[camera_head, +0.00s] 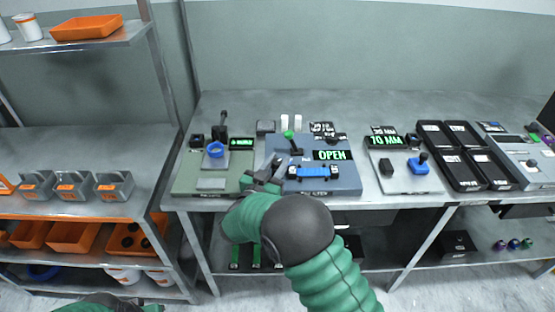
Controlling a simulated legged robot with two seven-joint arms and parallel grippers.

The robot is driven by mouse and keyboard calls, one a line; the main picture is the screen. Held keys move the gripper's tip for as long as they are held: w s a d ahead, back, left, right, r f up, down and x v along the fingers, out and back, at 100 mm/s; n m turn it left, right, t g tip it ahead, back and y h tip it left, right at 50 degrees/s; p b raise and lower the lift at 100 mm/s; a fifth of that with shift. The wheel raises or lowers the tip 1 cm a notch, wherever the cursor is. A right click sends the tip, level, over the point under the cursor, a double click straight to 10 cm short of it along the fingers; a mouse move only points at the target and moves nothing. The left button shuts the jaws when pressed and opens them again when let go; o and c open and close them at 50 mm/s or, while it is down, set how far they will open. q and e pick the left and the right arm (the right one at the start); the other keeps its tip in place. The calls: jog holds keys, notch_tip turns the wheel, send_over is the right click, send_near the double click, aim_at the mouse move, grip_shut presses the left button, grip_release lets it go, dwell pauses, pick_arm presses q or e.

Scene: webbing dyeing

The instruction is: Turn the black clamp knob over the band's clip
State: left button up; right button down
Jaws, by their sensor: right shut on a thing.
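The middle station, a blue-grey plate (345,181), carries a blue clip-like piece (315,173) with dark fittings along its front. A lever with a green ball (288,134) stands behind it, and a sign (330,155) reads OPEN. My right gripper (272,172) is at the left end of the blue piece, low over the plate. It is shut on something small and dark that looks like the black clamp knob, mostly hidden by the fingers. My left arm shows only as a sliver at the bottom left edge; its gripper is outside the picture.
A green station (188,178) with a blue ring (215,149) stands to the left. A grey station (400,182) with a blue part (419,164) and black trays (466,184) stand to the right. A shelf rack (72,158) with orange bins is at far left.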

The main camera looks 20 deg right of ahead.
jog(key=shift+m+g+h, duration=0.6)
jog(key=shift+g+h, duration=0.1)
jog(key=shift+p, duration=0.3)
jog(key=c, duration=1.1)
grip_release()
jog(key=shift+w, duration=0.1)
jog(key=shift+a, duration=0.1)
jog(key=shift+g+h, duration=0.3)
